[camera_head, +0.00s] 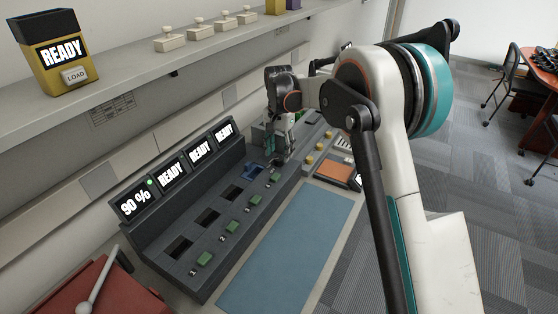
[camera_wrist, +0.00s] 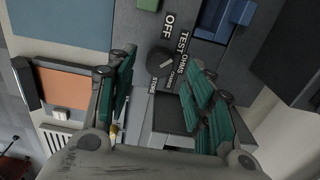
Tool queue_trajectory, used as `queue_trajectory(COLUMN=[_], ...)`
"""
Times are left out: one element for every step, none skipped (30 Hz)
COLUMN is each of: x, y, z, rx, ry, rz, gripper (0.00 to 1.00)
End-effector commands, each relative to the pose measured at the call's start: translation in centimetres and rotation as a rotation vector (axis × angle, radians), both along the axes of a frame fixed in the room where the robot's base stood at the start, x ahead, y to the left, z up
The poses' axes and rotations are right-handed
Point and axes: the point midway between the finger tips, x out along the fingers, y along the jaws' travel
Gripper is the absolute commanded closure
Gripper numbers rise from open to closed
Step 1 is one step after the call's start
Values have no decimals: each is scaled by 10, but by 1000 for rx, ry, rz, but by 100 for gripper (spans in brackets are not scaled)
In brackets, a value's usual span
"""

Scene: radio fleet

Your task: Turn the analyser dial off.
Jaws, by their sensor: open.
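The analyser dial (camera_wrist: 159,62) is a round dark knob in the wrist view, with the labels OFF, TEST OHMS, CHARGE and STORE around it. A light mark on the knob appears to point toward TEST OHMS, away from the OFF label (camera_wrist: 168,25), but it is small. My gripper (camera_wrist: 162,70) is open, its green-padded fingers on either side of the dial in this view; I cannot tell if they touch it. In the head view my gripper (camera_head: 281,147) is low over the far end of the dark console (camera_head: 225,201), and it hides the dial there.
The console has several green buttons (camera_head: 205,259), a blue block (camera_head: 255,172) in one slot, and screens reading 90 % (camera_head: 136,203) and READY. A blue mat (camera_head: 292,246) lies in front. An orange-topped device (camera_head: 338,172) stands beside my gripper. A yellow READY box (camera_head: 58,53) sits on the shelf.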

Motion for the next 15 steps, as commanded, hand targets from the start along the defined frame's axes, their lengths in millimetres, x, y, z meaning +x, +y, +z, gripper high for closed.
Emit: queue_trajectory(x=[0, 0, 0, 0, 0, 0, 0, 0, 0, 0, 0, 0, 0, 0, 0], y=[0, 0, 0, 0, 0, 0, 0, 0, 0, 0, 0, 0, 0, 0, 0], z=[-10, -14, -18, -21, -23, -26, -27, -28, -29, -30, -30, -30, -30, -30, -30], rx=[0, 0, 0, 0, 0, 0, 0, 0, 0, 0, 0, 0, 0, 0, 0], ry=[0, 0, 0, 0, 0, 0, 0, 0, 0, 0, 0, 0, 0, 0, 0], rz=[0, 0, 0, 0, 0, 0, 0, 0, 0, 0, 0, 0, 0, 0, 0], gripper=[52, 52, 52, 52, 52, 52, 52, 52, 52, 52, 52, 52, 52, 52, 52])
